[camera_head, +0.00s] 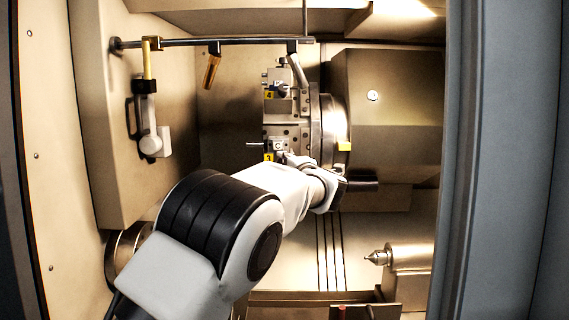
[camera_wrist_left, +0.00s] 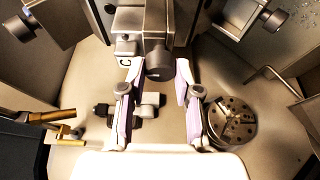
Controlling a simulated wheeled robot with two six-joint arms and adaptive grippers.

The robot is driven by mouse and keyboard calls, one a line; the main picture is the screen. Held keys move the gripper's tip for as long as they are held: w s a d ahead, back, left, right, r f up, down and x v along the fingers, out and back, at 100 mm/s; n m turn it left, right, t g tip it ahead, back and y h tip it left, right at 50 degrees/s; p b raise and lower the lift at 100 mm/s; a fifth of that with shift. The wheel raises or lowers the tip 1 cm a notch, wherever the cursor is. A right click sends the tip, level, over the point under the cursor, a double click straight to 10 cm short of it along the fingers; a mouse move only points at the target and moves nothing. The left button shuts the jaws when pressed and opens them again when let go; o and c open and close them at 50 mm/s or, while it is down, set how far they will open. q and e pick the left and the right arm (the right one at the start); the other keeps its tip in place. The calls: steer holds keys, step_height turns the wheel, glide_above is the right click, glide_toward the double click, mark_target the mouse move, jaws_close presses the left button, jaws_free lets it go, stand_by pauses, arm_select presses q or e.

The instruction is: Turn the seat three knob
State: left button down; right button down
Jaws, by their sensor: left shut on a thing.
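The tool turret (camera_head: 290,120) stands at the back middle in the head view. Yellow labels mark its seats: the seat three label (camera_head: 268,157) is the lower one and the seat four label (camera_head: 269,95) is above it. My left gripper (camera_head: 290,158) is at the turret beside label three; its arm hides part of that area. In the left wrist view, the left gripper (camera_wrist_left: 160,76) has its two fingers on either side of a dark round knob (camera_wrist_left: 159,64) and is shut on it. The knob is hard to make out in the head view. My right gripper is not in view.
A rail (camera_head: 215,42) with hanging fittings crosses above left. The tailstock tip (camera_head: 378,257) points left at lower right. A round chuck (camera_wrist_left: 231,121) with several holes lies right of the fingers in the left wrist view. A grey door edge (camera_head: 470,160) bounds the right.

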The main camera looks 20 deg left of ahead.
arm_select(q)
steer(key=shift+r, duration=0.1)
stand_by(0.3)
steer(key=c, duration=0.8)
jaws_free()
steer(key=shift+w, duration=0.1)
